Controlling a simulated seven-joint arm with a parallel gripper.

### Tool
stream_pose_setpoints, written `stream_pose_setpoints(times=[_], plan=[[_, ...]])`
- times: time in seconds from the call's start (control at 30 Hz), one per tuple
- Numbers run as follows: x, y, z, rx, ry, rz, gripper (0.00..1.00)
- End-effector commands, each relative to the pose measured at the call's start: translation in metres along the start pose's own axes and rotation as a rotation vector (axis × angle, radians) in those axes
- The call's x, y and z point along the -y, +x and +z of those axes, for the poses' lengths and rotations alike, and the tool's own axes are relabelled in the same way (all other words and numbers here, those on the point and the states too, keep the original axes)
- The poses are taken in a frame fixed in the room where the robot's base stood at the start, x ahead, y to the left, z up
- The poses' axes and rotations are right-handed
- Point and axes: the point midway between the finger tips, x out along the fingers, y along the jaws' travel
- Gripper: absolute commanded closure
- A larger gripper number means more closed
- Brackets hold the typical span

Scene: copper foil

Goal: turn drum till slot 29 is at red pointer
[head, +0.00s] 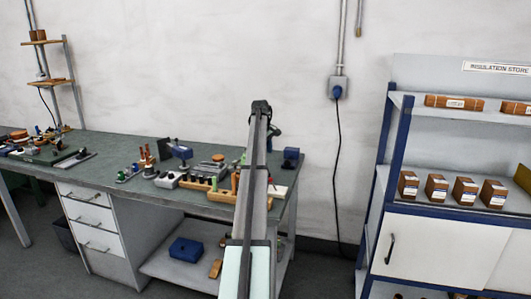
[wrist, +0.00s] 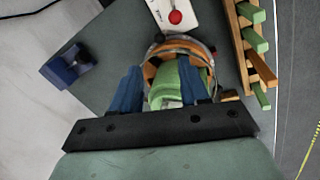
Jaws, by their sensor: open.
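In the wrist view my gripper (wrist: 162,82) is open, its two blue fingers pointing at a round drum (wrist: 180,47) with a pale rim and copper-orange sections. A green rounded part (wrist: 177,86) lies between the fingers; whether they touch it I cannot tell. A red round spot (wrist: 175,17) sits on a white plate just beyond the drum; whether it is the red pointer is unclear. No slot numbers are readable, and the fingers and palm bar hide the near side of the drum. In the head view my arm covers the drum area.
A blue block-like item (wrist: 70,68) stands left of the drum, and a wooden rack with green pegs (wrist: 250,45) stands close on the right. The green-topped bench (head: 120,146) holds several tools and parts. A shelf unit (head: 398,140) stands at right, across a floor gap.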

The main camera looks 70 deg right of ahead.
Motion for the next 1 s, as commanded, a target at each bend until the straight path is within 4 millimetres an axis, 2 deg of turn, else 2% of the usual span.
stream_pose_setpoints(times=[0.03, 0.23, 0.47, 0.77, 1.0], plan=[[0.000, 0.000, 0.000, -0.001, 0.002, 0.000, 0.60], [0.011, 0.006, 0.000, -0.056, 0.123, -0.003, 0.79], [0.040, 0.015, -0.005, -0.227, 0.512, -0.058, 1.00], [0.076, 0.016, -0.012, -0.437, 1.074, -0.247, 1.00], [0.101, 0.009, -0.014, -0.548, 1.500, -0.483, 1.00]])
